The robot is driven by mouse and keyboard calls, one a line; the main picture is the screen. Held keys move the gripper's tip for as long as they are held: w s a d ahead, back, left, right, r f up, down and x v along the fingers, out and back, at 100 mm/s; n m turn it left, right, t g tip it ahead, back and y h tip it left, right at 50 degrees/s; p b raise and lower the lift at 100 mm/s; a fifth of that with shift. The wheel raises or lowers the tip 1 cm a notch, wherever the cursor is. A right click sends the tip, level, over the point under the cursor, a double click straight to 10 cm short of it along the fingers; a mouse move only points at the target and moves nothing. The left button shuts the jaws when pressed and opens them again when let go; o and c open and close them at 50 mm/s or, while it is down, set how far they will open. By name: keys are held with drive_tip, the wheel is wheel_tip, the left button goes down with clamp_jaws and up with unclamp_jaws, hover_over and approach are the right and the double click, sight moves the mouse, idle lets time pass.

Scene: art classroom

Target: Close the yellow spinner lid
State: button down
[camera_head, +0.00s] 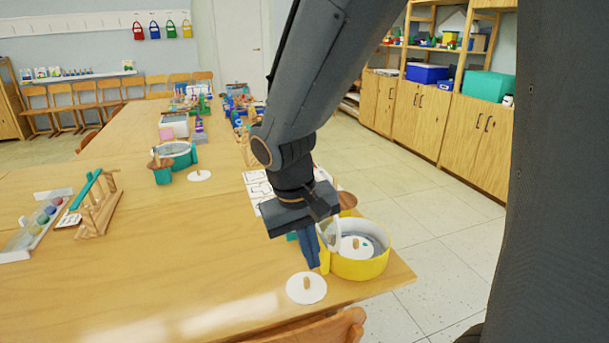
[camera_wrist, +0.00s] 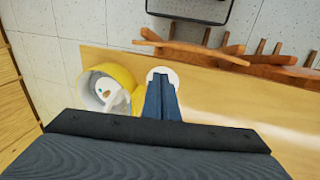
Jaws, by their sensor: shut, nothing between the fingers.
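The yellow spinner (camera_head: 360,268) is a round tub near the table's right front corner, with a white disc (camera_head: 355,246) inside. A pale, see-through lid (camera_head: 331,236) with a yellow edge appears to stand raised at its left side, so the spinner looks open. My gripper (camera_head: 310,262) points down just left of this lid, fingers together and empty. I cannot tell whether it touches the lid. In the wrist view, the shut gripper (camera_wrist: 161,80) is to the right of the yellow spinner (camera_wrist: 121,74), whose inside and white disc are visible.
A white disc with a wooden peg (camera_head: 306,288) lies on the table (camera_head: 180,270) in front of my gripper. A teal spinner (camera_head: 175,155) and a wooden rack (camera_head: 97,210) stand to the left. A chair back (camera_head: 325,330) is at the front edge.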

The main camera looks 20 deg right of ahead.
drive_tip(key=w+a+r+t+h+p, duration=0.1)
drive_tip(key=w+a+r, duration=0.15)
drive_tip(key=r, duration=0.25)
drive_tip(key=w+a+r+m+t+h+p, duration=0.1)
drive_tip(key=w+a+r+t+p, duration=0.1)
drive_tip(key=w+r, duration=0.25)
drive_tip(key=w+a+r+t+h+p, duration=0.1)
drive_tip(key=w+a+r+h, duration=0.15)
drive_tip(key=r, duration=0.25)
drive_tip(key=w+d+f+p, duration=0.3)
drive_tip(key=d+f, duration=0.3)
drive_tip(key=d, duration=0.2)
drive_tip(key=shift+w+d+f+t+y, duration=0.3)
drive_tip(key=shift+w+d+f+y, duration=0.15)
drive_tip(key=shift+w, duration=0.15)
drive_tip(key=shift+w+p, duration=0.1)
drive_tip(key=shift+p, duration=0.2)
